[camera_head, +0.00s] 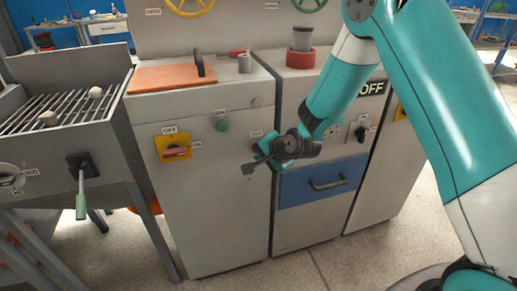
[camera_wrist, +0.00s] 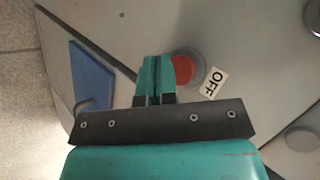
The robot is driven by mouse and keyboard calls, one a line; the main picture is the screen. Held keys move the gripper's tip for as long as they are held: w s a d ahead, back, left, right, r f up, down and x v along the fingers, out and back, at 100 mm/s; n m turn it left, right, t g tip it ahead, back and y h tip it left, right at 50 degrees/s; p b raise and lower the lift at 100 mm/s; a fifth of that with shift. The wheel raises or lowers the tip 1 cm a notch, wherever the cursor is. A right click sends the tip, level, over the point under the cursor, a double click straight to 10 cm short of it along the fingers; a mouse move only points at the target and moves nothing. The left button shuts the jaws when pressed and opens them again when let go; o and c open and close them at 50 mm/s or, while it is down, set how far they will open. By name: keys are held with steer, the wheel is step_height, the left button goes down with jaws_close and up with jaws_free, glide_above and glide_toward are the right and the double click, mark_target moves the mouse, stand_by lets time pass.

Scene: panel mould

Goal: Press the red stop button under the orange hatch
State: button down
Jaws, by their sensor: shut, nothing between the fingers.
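The orange hatch (camera_head: 165,77) lies flat on top of the left cabinet, with a black upright handle (camera_head: 200,65) at its right end. What is under it is hidden. My gripper (camera_head: 263,143) is in front of the cabinets, left of and above the blue drawer, well below the hatch. In the wrist view my gripper (camera_wrist: 155,80) is shut and empty. A red button (camera_wrist: 185,70) in a grey ring shows just right of the fingertips, beside an OFF label (camera_wrist: 214,82). I cannot tell whether the fingers touch it. In the head view I cannot make this button out.
A grill (camera_head: 60,110) with a green-handled lever (camera_head: 81,195) stands at the left. A yellow plate with a red switch (camera_head: 175,150) and a green button (camera_head: 222,125) are on the left cabinet's front. A blue drawer (camera_head: 325,182) is below my gripper. A red-ringed post (camera_head: 301,55) stands on top.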

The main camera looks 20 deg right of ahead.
steer(key=shift+s, duration=2.4)
steer(key=s+a+r+n+g+y, duration=0.2)
steer(key=s+a+r+n+g, duration=0.3)
steer(key=s+r+n, duration=0.55)
steer(key=s+r+n+g+h, duration=0.1)
steer(key=s+r+n, duration=0.2)
steer(key=s, duration=0.3)
steer(key=s+r+n+g+p, duration=0.1)
steer(key=s+r+n+g, duration=0.1)
steer(key=s+r, duration=0.3)
steer(key=s+r+n+g+h, duration=0.1)
steer(key=s+r+n, duration=0.15)
steer(key=s, duration=0.55)
step_height(320, 180, up, 12)
steer(key=p, duration=1.3)
steer(key=shift+w+d+r, duration=0.15)
steer(key=shift+w+d, duration=0.25)
steer(key=shift+d, duration=0.05)
